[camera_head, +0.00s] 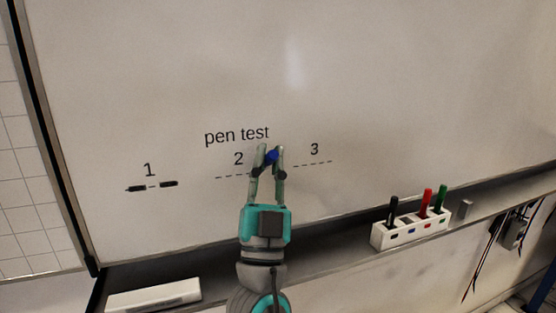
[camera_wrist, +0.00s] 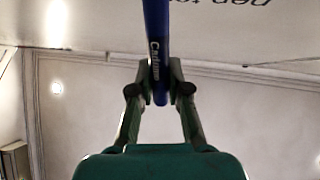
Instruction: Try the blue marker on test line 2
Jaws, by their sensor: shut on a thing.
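The whiteboard (camera_head: 400,80) carries the words "pen test" and three numbered dashed lines. Test line 2 (camera_head: 232,177) is a thin dashed line under the "2", partly hidden by my gripper at its right end. My gripper (camera_head: 269,158) is shut on the blue marker (camera_head: 272,156), in front of the right end of line 2. The wrist view shows the blue marker (camera_wrist: 157,50) between the fingertips (camera_wrist: 159,88), with white lettering on its barrel. Whether its tip touches the board cannot be told. No blue mark shows on the visible part of line 2.
Line 1 (camera_head: 152,187) has thick black strokes over parts of it; line 3 (camera_head: 313,163) is thin dashes. A white holder (camera_head: 410,234) on the ledge has black (camera_head: 393,211), red (camera_head: 426,202) and green (camera_head: 440,198) markers. A white eraser-like block (camera_head: 153,296) lies at the ledge's left.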

